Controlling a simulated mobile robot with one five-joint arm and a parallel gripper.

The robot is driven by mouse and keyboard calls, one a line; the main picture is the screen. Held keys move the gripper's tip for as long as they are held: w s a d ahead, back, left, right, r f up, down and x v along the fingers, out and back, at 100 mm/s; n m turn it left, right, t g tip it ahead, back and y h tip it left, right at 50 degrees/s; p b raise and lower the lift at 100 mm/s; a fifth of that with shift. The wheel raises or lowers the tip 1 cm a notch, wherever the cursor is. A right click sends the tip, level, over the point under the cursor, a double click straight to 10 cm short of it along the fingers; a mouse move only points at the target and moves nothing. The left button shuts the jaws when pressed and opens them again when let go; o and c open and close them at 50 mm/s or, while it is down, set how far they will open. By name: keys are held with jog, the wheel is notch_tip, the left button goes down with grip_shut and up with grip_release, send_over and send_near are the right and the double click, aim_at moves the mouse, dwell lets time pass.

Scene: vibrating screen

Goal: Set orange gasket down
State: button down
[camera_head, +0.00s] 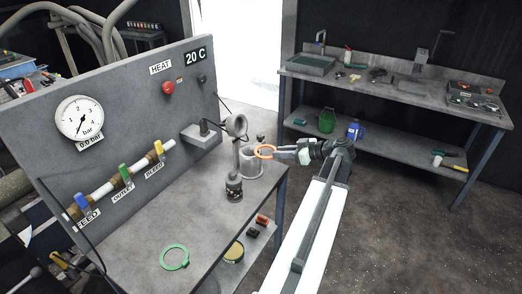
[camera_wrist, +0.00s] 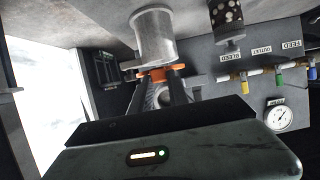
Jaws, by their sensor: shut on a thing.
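The orange gasket (camera_head: 265,152) is a thin ring. My gripper (camera_head: 278,153) is shut on its right side and holds it out over the bench's right end, beside the grey metal cylinder (camera_head: 251,169). In the wrist view, which looks upside down, the gasket (camera_wrist: 160,73) shows edge-on between the fingertips of my gripper (camera_wrist: 165,82), close to the cylinder (camera_wrist: 155,38). I cannot tell whether they touch. A green ring (camera_head: 174,266) lies flat on the front of the bench.
The grey bench (camera_head: 210,215) has free room in its middle. A dark, holed metal piece (camera_head: 234,188) stands left of the cylinder. A panel (camera_head: 120,110) with a gauge and valves rises behind. Several small items lie on the lower shelf. Another workbench (camera_head: 400,88) stands back right.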

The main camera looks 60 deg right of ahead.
jog(key=r+b+x, duration=0.1)
jog(key=b+x, duration=0.1)
jog(key=x, duration=0.6)
jog(key=shift+w, duration=0.25)
jog(key=c, duration=1.3)
grip_release()
jog(key=shift+f, duration=0.1)
jog(key=shift+o, duration=0.2)
